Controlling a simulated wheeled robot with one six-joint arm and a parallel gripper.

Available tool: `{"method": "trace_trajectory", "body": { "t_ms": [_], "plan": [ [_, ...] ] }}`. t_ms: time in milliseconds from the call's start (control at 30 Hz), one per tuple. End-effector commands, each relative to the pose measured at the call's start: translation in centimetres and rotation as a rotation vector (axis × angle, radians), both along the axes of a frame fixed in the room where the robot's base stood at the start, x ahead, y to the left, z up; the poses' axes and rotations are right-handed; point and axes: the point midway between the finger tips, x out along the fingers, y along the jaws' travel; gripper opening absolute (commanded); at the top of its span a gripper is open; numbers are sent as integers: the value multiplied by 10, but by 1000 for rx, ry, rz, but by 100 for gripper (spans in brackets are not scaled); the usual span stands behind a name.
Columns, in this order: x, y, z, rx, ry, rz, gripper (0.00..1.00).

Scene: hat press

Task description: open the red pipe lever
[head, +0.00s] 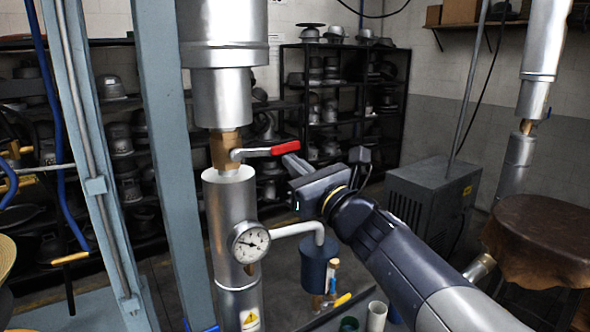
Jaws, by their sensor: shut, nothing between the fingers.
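The red pipe lever (285,148) sits on a brass valve (224,150) in the vertical silver pipe (232,215). Its metal arm runs out to the right, roughly level and across the pipe, with the red grip at the outer end. My gripper (290,164) comes in from the lower right. It is shut and empty, with its fingertips just below the red grip. I cannot tell whether they touch it.
A pressure gauge (249,242) and a white side pipe (293,230) sit below the lever. A blue-grey post (168,150) stands close on the left. A grey cabinet (433,195) and a brown covered stool (545,235) stand to the right.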

Motion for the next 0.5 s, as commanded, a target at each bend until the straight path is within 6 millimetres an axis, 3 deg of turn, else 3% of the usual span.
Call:
{"method": "trace_trajectory", "body": {
  "t_ms": [500],
  "plan": [
    [1, -2, 9, -92, -66, -1, 0]
  ]
}}
